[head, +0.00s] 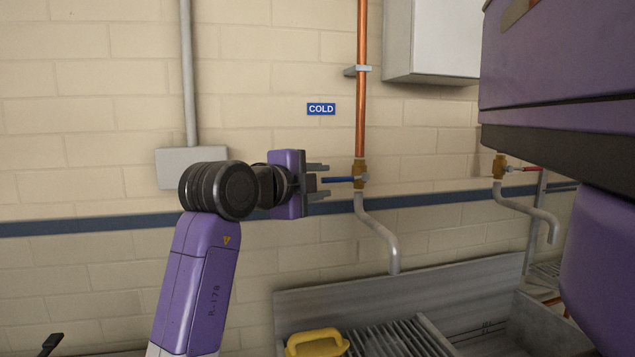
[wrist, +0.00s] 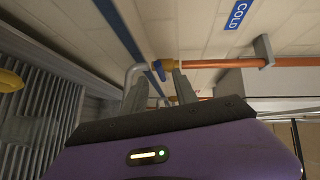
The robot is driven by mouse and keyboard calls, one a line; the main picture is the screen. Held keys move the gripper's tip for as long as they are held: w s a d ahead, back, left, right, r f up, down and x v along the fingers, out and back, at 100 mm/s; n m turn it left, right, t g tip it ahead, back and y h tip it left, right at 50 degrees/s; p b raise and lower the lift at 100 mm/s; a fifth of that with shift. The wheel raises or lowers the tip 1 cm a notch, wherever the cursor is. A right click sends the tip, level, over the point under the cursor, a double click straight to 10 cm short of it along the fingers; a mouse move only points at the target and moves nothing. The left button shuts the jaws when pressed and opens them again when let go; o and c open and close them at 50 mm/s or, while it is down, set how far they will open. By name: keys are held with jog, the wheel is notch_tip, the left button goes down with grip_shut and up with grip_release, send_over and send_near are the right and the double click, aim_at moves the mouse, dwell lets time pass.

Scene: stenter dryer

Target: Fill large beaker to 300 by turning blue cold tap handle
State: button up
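The blue cold tap handle (head: 343,180) sticks out level to the left from a brass valve (head: 359,175) on a copper pipe, below a COLD sign (head: 321,109). My gripper (head: 322,182) is at the handle's left end, with its fingers open, one above and one below it. In the wrist view the blue handle (wrist: 160,71) shows beyond and between the two spread fingers (wrist: 159,92). Contact cannot be told. The grey cold spout (head: 380,232) bends down over the sink.
A second tap with a red handle (head: 524,169) is at the right. Below are a metal sink (head: 500,322), a ribbed drainer (head: 395,340) and a yellow object (head: 316,342). A white wall box (head: 431,40) hangs upper right; a grey box (head: 188,167) is behind my arm.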

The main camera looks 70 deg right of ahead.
aim_at(332, 180)
jog(key=shift+b+x, duration=0.4)
jog(key=shift+x, duration=2.75)
grip_shut()
dwell(0.5)
